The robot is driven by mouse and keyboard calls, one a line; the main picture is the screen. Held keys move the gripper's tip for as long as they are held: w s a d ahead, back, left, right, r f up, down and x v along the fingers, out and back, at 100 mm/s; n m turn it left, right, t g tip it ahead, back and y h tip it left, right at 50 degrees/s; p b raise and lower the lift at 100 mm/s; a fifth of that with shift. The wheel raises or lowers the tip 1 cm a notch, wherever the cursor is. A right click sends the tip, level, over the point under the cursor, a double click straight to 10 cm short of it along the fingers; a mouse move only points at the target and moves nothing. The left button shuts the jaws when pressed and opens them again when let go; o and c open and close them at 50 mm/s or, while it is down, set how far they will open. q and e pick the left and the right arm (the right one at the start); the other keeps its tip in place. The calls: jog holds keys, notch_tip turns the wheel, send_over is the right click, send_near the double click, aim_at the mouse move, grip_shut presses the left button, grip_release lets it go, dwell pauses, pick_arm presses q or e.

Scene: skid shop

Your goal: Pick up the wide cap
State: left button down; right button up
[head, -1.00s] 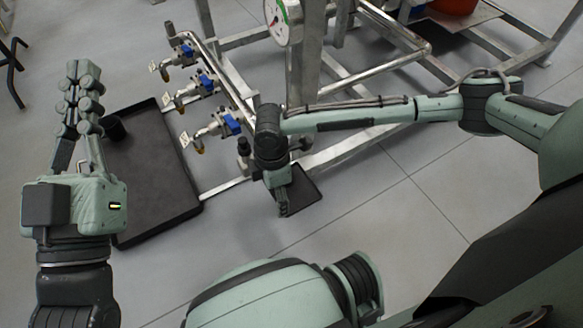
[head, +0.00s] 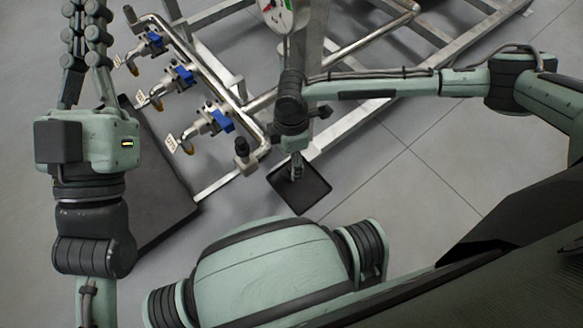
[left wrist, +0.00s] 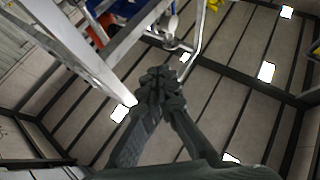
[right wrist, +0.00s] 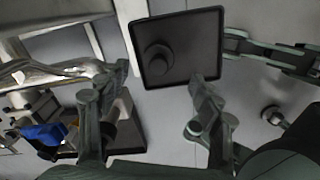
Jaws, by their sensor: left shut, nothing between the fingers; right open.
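A dark round cap (right wrist: 158,60), which I take for the wide cap, rests on the small black tray (right wrist: 200,22) in the right wrist view. In the head view it cannot be made out behind my right gripper (head: 297,166), which points down over the small tray (head: 312,194). My right gripper (right wrist: 158,76) is open; its fingertips appear on either side below the cap, with nothing held. My left gripper (head: 88,12) is raised at the upper left, shut and empty. Its closed fingers also show in the left wrist view (left wrist: 160,88).
A steel pipe frame (head: 215,80) with several blue-handled valves (head: 222,120) stands left of the right gripper. A black fitting (head: 242,148) tops a pipe end close by. A large black tray (head: 165,205) lies at left. The floor at right is clear.

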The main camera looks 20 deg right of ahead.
aim_at(287, 170)
notch_tip(287, 170, down, 4)
jog(key=shift+w+f+b, duration=0.1)
jog(key=shift+b, duration=0.65)
jog(key=shift+f, duration=0.4)
pick_arm(q)
jog(key=r+t, duration=0.1)
jog(key=s+a+r+t, duration=0.1)
jog(key=s+r+t, duration=0.1)
jog(key=shift+s+a+h, duration=0.2)
jog(key=shift+a+h, duration=0.1)
pick_arm(e)
jog(key=shift+c, duration=0.5)
jog(key=c, duration=0.8)
jog(key=shift+r, duration=0.1)
